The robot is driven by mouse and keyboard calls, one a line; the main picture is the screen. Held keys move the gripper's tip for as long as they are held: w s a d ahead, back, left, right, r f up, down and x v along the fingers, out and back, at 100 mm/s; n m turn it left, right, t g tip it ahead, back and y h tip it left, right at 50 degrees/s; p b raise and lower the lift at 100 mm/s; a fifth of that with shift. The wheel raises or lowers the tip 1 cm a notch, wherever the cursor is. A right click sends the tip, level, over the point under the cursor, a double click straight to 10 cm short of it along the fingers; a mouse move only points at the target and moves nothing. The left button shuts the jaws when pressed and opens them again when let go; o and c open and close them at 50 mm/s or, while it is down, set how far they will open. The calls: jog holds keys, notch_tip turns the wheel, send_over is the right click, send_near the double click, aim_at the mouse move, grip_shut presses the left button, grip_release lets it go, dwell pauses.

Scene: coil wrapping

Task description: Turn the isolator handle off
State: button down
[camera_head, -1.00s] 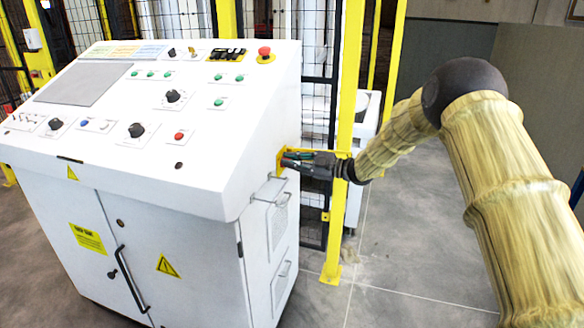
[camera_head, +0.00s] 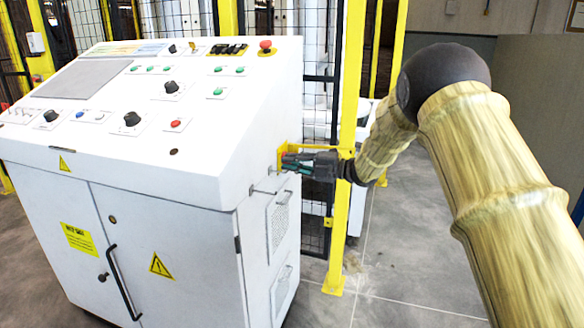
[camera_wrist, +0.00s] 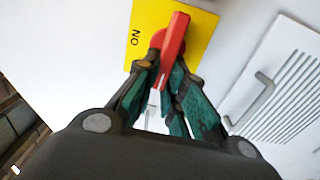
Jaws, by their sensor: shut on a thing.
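The red isolator handle (camera_wrist: 174,47) sits on a yellow plate (camera_wrist: 202,24) on the side of the white console. In the wrist view the plate reads "ON" beside the handle. My gripper (camera_wrist: 168,72) has its green-padded fingers closed around the lower part of the handle. In the head view my gripper (camera_head: 296,162) is at the console's right side, in front of the yellow plate (camera_head: 281,158), and mostly hides the handle.
The white console (camera_head: 130,170) has knobs, buttons and a red emergency stop (camera_head: 265,46) on top. A yellow post (camera_head: 349,140) and mesh fence stand close behind my wrist. A vented panel with a handle (camera_wrist: 264,92) lies beside the plate.

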jog(key=shift+f+n, duration=0.1)
jog(key=shift+n, duration=0.2)
jog(key=c, duration=1.5)
grip_release()
jog(key=shift+d, duration=0.1)
jog(key=v, duration=1.2)
